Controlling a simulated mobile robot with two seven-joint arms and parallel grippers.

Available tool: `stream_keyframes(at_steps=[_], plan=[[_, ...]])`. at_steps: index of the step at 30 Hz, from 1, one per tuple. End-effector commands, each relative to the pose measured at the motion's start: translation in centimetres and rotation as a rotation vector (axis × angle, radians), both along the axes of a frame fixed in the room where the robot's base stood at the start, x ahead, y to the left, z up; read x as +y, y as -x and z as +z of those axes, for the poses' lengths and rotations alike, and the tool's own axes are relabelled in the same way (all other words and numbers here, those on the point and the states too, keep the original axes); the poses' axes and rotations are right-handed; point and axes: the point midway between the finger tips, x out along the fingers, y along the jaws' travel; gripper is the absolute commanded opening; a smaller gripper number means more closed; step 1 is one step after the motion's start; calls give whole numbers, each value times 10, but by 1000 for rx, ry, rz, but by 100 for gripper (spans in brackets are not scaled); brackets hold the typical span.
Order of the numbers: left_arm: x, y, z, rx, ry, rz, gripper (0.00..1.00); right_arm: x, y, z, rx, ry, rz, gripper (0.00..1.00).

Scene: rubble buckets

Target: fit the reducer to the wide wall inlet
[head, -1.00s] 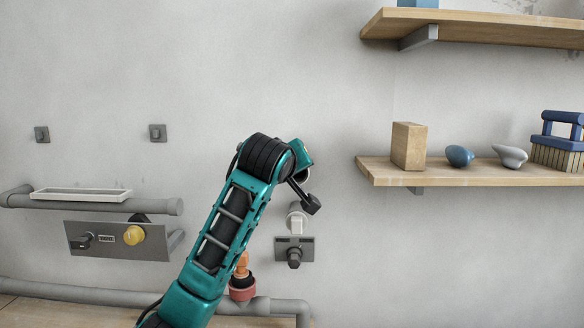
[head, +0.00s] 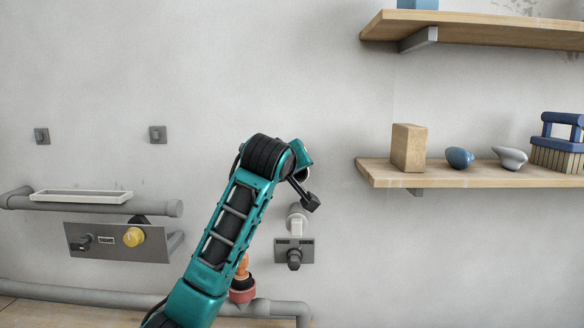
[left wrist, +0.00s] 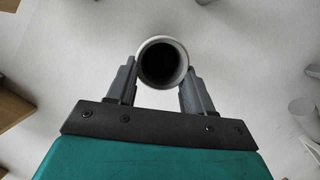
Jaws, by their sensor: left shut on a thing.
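The reducer (left wrist: 160,42) is a pale grey, round, hollow piece. In the left wrist view I look into its dark open end. My left gripper (left wrist: 161,74) is shut on it, one finger on each side. My right gripper is in neither view.
Below the stub is a grey plate with a dark knob (head: 294,258). A panel with a yellow knob (head: 133,236) and a white tray (head: 82,196) on a pipe are at left. A wooden shelf (head: 480,174) holds several objects at right.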

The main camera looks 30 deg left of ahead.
Motion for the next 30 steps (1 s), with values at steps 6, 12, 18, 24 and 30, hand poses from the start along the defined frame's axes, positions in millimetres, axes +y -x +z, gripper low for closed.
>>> stream_keyframes(at_steps=[6, 12, 18, 24, 30], plan=[[0, 0, 1, -2, 0, 0, 67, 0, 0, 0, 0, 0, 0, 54], [0, 0, 0, -1, 0, 0, 81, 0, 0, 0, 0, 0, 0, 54], [0, 1, 0, 0, 0, 0, 81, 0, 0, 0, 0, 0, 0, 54], [-7, 16, 5, -4, 0, -1, 81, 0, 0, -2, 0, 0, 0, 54], [-21, 52, 17, -5, 0, -2, 81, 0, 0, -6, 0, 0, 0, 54]])
